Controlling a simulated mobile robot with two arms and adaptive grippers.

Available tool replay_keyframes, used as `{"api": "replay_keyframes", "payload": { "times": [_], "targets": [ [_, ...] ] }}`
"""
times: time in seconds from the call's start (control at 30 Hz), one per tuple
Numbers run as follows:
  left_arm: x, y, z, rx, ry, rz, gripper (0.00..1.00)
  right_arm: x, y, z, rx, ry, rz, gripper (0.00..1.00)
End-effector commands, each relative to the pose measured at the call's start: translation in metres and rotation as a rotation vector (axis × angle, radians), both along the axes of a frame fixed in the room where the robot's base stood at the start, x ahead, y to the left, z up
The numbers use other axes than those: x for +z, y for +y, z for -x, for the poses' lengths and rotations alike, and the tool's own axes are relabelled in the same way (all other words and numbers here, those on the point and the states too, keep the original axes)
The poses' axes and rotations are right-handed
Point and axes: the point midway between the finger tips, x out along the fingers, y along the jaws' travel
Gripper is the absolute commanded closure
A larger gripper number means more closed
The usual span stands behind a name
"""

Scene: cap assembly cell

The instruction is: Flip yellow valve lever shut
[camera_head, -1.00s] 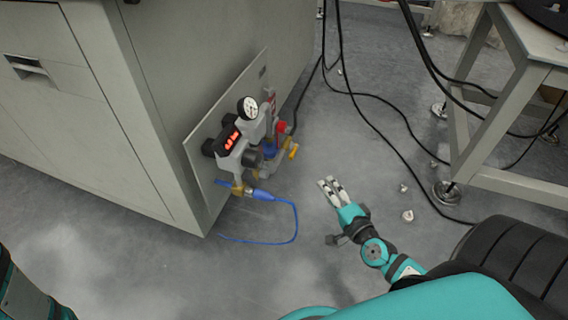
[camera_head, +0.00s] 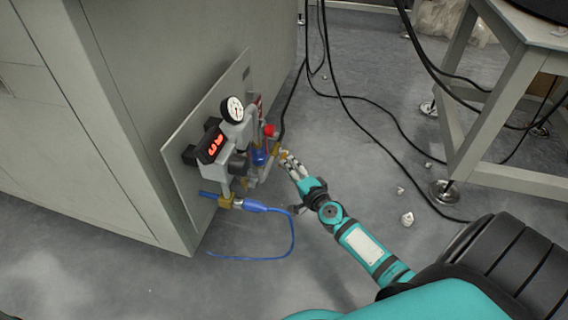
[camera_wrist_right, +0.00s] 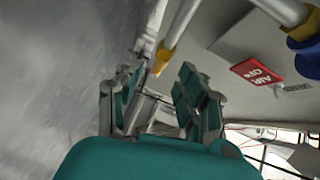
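The yellow valve lever (camera_head: 280,153) is on the right side of the valve assembly mounted on the cabinet panel. My right gripper (camera_head: 290,163) has its fingertips right beside the lever, overlapping its end in the head view, so contact cannot be told. In the right wrist view the yellow piece (camera_wrist_right: 162,57) shows just beyond the fingertips, roughly between the two fingers of my right gripper (camera_wrist_right: 160,78), which stand apart with nothing gripped. My left gripper is out of view.
A gauge (camera_head: 232,109), a red-digit display (camera_head: 212,146) and a red knob (camera_head: 270,130) sit on the assembly. A blue hose (camera_head: 290,235) loops below it. Black cables (camera_head: 352,118) cross the floor towards a metal stand (camera_head: 460,120).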

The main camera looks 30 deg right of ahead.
Motion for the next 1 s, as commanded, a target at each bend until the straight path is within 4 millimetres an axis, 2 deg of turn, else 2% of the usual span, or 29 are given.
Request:
{"api": "replay_keyframes", "payload": {
  "times": [0.1, 0.3, 0.63, 0.93, 1.0],
  "targets": [
    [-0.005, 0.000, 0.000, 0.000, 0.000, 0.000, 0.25, -0.004, -0.002, -0.022, -0.001, -0.002, -0.001, 0.62],
    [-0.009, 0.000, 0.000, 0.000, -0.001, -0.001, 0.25, -0.006, -0.003, -0.040, 0.001, 0.000, -0.001, 0.62],
    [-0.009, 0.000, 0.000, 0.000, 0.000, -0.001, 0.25, -0.007, -0.003, -0.043, 0.001, 0.001, -0.001, 0.62],
    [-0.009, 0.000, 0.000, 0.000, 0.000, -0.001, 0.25, -0.007, -0.004, -0.043, 0.000, 0.001, -0.001, 1.00],
    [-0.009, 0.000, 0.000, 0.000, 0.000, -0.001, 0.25, -0.007, -0.004, -0.043, 0.000, 0.001, -0.001, 1.00]
  ]
}}
